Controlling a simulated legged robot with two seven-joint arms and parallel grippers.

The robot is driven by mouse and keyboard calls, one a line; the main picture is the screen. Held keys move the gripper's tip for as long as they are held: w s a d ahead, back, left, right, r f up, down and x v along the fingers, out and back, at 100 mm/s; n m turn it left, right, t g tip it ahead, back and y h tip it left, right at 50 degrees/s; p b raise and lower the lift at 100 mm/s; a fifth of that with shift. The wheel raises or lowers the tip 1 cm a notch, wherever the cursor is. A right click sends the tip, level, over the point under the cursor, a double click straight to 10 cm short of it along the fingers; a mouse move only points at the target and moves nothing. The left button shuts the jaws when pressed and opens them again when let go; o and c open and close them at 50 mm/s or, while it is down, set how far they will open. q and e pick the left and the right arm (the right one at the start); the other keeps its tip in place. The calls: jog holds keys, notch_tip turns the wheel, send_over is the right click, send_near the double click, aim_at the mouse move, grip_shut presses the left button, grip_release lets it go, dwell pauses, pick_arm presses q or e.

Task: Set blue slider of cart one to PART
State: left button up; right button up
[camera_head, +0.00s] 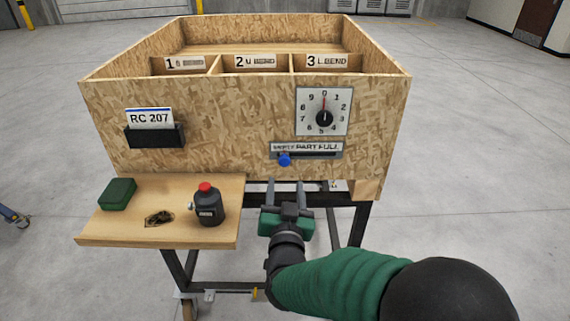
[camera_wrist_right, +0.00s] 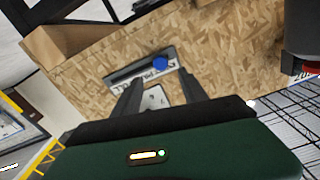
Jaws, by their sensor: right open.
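The blue slider knob (camera_head: 285,159) sits at the left end of its slot, under the EMPTY end of the label plate (camera_head: 306,148) that reads EMPTY, PART, FULL. The plate is on the front of the wooden cart box (camera_head: 228,120). My right gripper (camera_head: 285,186) is open and empty, just below the knob, with its two fingers pointing at the cart front. In the right wrist view the blue knob (camera_wrist_right: 160,62) shows beyond the open fingers (camera_wrist_right: 160,92), apart from them. My left gripper is not in view.
A wooden side shelf (camera_head: 130,232) holds a green block (camera_head: 118,193), a dark bottle with a red cap (camera_head: 209,205) and a small dark item (camera_head: 159,218). A dial (camera_head: 324,112) is above the slider and a card holder (camera_head: 154,136) is to the left.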

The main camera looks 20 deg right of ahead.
aim_at(284, 162)
jog(key=x, duration=0.7)
jog(key=shift+w+f, duration=0.1)
jog(key=shift+w, duration=0.2)
jog(key=shift+w+d, duration=0.35)
jog(key=shift+w, duration=0.1)
jog(key=shift+a, duration=0.25)
jog(key=c, duration=0.4)
grip_shut()
